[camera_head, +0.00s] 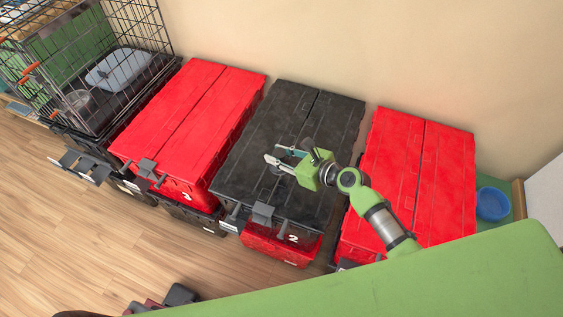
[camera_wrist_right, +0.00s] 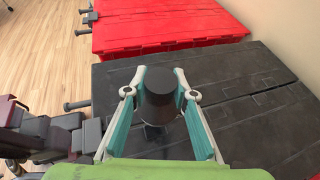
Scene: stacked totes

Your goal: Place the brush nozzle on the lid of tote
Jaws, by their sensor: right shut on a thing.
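My right gripper (camera_head: 274,158) is over the dark grey lid (camera_head: 265,130) of the middle tote, which carries a white "2". In the right wrist view, the same gripper (camera_wrist_right: 159,80) has its teal fingers on both sides of a black, round-topped piece, the brush nozzle (camera_wrist_right: 160,98), and is shut on it. The dark lid (camera_wrist_right: 245,85) lies behind and below the nozzle. Black on black makes it hard to tell whether the nozzle touches the lid. My left gripper does not show.
Red-lidded totes stand left (camera_head: 180,115) and right (camera_head: 440,170) of the dark one. A wire cage (camera_head: 95,70) is at the far left, a blue bowl (camera_head: 493,203) at the right. A dark and maroon object (camera_head: 175,298) is at the bottom edge. Wooden floor lies open in front.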

